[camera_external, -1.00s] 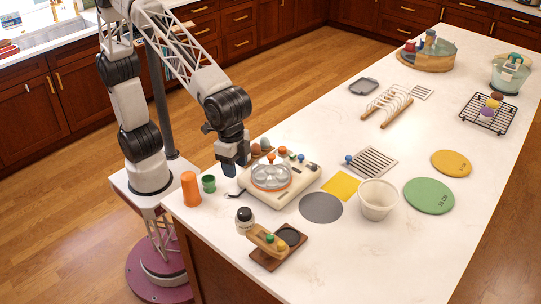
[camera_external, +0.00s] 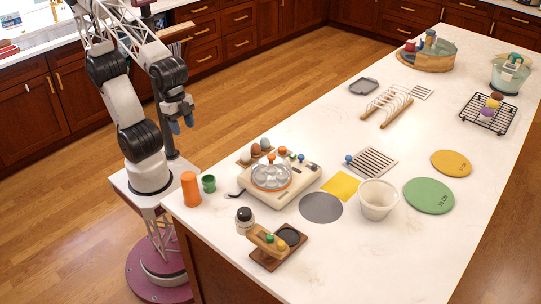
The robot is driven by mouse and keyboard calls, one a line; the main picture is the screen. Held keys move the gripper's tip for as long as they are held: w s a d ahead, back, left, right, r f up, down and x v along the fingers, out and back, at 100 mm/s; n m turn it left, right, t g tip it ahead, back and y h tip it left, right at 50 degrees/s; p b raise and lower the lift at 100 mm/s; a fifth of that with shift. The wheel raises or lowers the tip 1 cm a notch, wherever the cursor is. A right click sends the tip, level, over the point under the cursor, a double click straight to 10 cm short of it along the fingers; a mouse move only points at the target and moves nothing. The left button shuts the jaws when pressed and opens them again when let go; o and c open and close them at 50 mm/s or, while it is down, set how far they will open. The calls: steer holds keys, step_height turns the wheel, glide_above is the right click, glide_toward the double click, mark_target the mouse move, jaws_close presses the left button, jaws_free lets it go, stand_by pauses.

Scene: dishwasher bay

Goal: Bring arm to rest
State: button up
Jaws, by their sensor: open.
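My gripper (camera_external: 182,125) hangs beside the long white counter (camera_external: 330,255), off its left edge and above the wooden floor. Its two blue fingertips point down and stand apart, with nothing between them. My arm is folded back close over its base.
A cream cooker with a clear lid (camera_external: 271,176) stands at the near left of the counter. A white bowl (camera_external: 377,199), a green disc (camera_external: 429,196), a white rack (camera_external: 390,103) and a black wire rack (camera_external: 487,113) lie further right.

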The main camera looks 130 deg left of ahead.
steer(key=s+f, duration=0.2)
steer(key=s, duration=0.4)
steer(key=shift+s+a+f+m, duration=0.2)
steer(key=shift+s+f+m, duration=0.1)
steer(key=shift+f, duration=0.05)
stand_by(1.3)
